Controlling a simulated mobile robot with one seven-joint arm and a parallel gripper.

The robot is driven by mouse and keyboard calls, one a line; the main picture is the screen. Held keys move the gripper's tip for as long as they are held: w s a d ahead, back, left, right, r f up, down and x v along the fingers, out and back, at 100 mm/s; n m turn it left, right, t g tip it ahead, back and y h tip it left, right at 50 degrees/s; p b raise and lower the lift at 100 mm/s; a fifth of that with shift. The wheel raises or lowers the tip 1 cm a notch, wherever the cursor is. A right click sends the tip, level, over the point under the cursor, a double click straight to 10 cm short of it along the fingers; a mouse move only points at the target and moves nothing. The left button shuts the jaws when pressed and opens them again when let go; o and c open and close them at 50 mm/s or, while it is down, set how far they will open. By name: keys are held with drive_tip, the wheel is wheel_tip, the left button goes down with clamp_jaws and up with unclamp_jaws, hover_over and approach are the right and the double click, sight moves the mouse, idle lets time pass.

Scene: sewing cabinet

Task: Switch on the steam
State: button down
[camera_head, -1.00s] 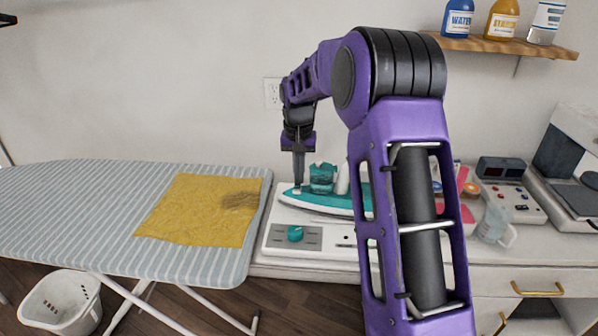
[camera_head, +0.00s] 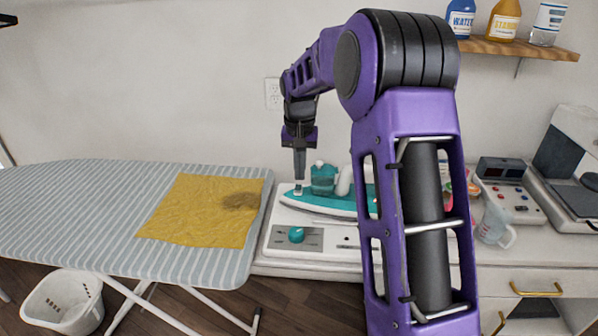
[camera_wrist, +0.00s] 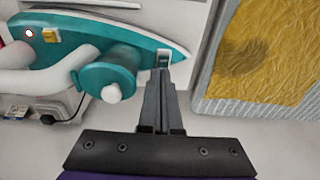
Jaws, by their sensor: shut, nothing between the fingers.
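A teal and white iron (camera_head: 330,204) rests on a white base unit with a teal dial (camera_head: 296,235) on its front panel. In the wrist view the iron (camera_wrist: 130,50) has a teal cylinder with a white knob (camera_wrist: 112,94), a yellow button (camera_wrist: 50,36) and a small lit red light (camera_wrist: 29,33). A small pale switch-like part (camera_wrist: 163,57) sits near the iron's pointed tip. My gripper (camera_head: 299,177) is shut and empty, pointing down just above that part; its fingertips (camera_wrist: 163,75) look very close to it. I cannot tell whether they touch. My arm hides the iron's right end.
A striped ironing board (camera_head: 90,215) with a yellow cloth (camera_head: 195,225) bearing a brown mark is at the left. A clear jug (camera_head: 493,224) and a control box (camera_head: 515,198) stand at the right. A shelf (camera_head: 500,46) with bottles is above.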

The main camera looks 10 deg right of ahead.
sight(300, 186)
wheel_tip(300, 186, up, 12)
drive_tip(key=w+p, duration=0.1)
drive_tip(key=shift+w+d+p, duration=0.2)
drive_tip(key=shift+w+p, duration=0.1)
drive_tip(key=shift+p, duration=0.05)
